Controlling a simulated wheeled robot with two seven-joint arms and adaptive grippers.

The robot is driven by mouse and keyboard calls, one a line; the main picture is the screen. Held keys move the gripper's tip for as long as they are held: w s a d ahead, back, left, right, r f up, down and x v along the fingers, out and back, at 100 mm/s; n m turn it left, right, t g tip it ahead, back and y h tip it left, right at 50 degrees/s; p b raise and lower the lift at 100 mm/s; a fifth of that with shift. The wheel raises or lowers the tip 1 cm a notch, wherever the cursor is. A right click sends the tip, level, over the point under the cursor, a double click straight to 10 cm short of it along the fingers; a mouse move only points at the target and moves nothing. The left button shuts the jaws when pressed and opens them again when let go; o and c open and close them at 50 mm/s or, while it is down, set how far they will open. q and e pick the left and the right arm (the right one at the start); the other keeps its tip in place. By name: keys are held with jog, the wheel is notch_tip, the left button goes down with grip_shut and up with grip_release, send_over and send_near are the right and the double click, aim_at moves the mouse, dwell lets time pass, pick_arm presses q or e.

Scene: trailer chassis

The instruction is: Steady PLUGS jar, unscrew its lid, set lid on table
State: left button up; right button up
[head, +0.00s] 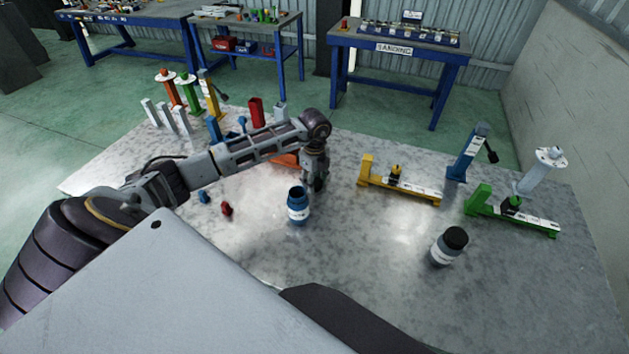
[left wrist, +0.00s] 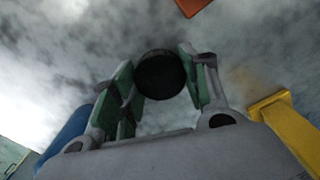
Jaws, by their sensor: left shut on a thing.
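A blue jar (head: 298,206) with a white label stands upright near the middle of the table, its top dark and apparently uncapped; the label is too small to read. My left gripper (head: 318,188) points down just right of and behind this jar. In the left wrist view my left gripper (left wrist: 160,85) is shut on a round black lid (left wrist: 160,75), one green-padded finger on each side. The blue jar's side (left wrist: 68,135) shows at the left there. The lid is low over the table (head: 350,270); I cannot tell whether it touches. My right gripper is out of view.
A grey jar with a black lid (head: 449,246) stands at the right. A yellow fixture (head: 400,188) is right of my gripper, a green one (head: 515,212) farther right. Small blue (head: 203,197) and red (head: 226,208) parts lie left. The front middle is clear.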

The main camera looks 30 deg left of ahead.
aim_at(315, 182)
pick_arm(q)
jog(key=shift+f, duration=0.35)
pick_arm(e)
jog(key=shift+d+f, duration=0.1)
pick_arm(q)
jog(key=o, duration=1.1)
jog(key=shift+r, duration=0.2)
notch_tip(315, 182, up, 12)
jog(key=shift+b, duration=0.75)
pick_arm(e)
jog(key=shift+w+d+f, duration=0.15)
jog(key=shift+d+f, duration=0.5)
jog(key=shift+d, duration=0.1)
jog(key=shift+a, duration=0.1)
